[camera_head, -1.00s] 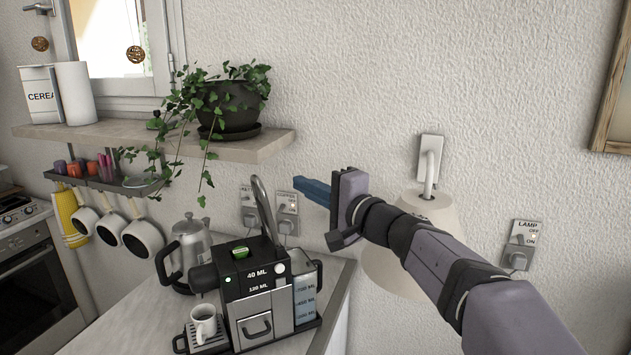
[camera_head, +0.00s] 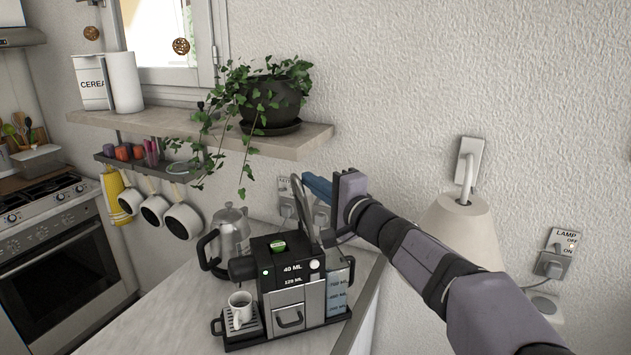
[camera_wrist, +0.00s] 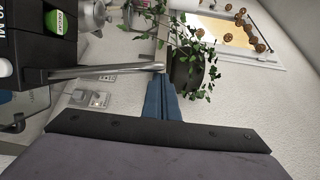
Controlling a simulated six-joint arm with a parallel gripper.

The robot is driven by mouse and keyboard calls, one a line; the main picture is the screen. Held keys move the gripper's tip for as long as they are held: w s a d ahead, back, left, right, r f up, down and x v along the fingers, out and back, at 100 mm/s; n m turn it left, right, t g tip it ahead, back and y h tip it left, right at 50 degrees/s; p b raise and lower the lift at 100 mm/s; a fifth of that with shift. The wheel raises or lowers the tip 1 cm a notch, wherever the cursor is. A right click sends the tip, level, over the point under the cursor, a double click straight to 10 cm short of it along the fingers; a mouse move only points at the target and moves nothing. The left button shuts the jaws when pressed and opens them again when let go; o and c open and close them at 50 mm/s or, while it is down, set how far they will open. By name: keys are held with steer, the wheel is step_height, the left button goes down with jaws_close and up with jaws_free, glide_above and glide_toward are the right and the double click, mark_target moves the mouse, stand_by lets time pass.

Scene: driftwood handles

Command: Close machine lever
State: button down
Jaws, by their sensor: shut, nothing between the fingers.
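The black and silver coffee machine (camera_head: 290,290) stands on the counter. Its silver lever (camera_head: 306,222) is raised, standing nearly upright from the machine's top. In the wrist view the lever (camera_wrist: 105,71) runs sideways from the black machine body (camera_wrist: 30,45) to its free end. My gripper (camera_head: 310,180) has blue fingers that are shut and empty. It is level with the lever's upper end and just right of it. In the wrist view the shut fingertips (camera_wrist: 158,82) lie close to the lever's free end; I cannot tell whether they touch.
A white cup (camera_head: 240,310) sits on the machine's tray, with a kettle (camera_head: 232,240) behind. A shelf (camera_head: 210,131) with a trailing potted plant (camera_head: 265,100) is above. A lamp (camera_head: 465,228) stands right, behind my arm. Wall sockets (camera_head: 290,205) are behind the lever.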

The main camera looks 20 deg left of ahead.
steer(key=shift+a+f, duration=0.1)
steer(key=s+b, duration=0.1)
steer(key=b, duration=0.1)
steer(key=a+n+b, duration=0.1)
steer(key=shift+s+a+f+n+b, duration=0.25)
steer(key=shift+s+a+n+b, duration=0.05)
steer(key=shift+s+b, duration=0.05)
steer(key=s+a+f+n+h, duration=0.4)
steer(key=s+a+f+n, duration=0.5)
steer(key=f+n, duration=0.2)
steer(key=shift+f+t, duration=0.3)
steer(key=shift+t, duration=0.1)
steer(key=shift+r, duration=0.15)
steer(key=s+d+r+p, duration=0.2)
steer(key=s+d+r, duration=0.4)
steer(key=d, duration=0.1)
steer(key=shift+d, duration=0.35)
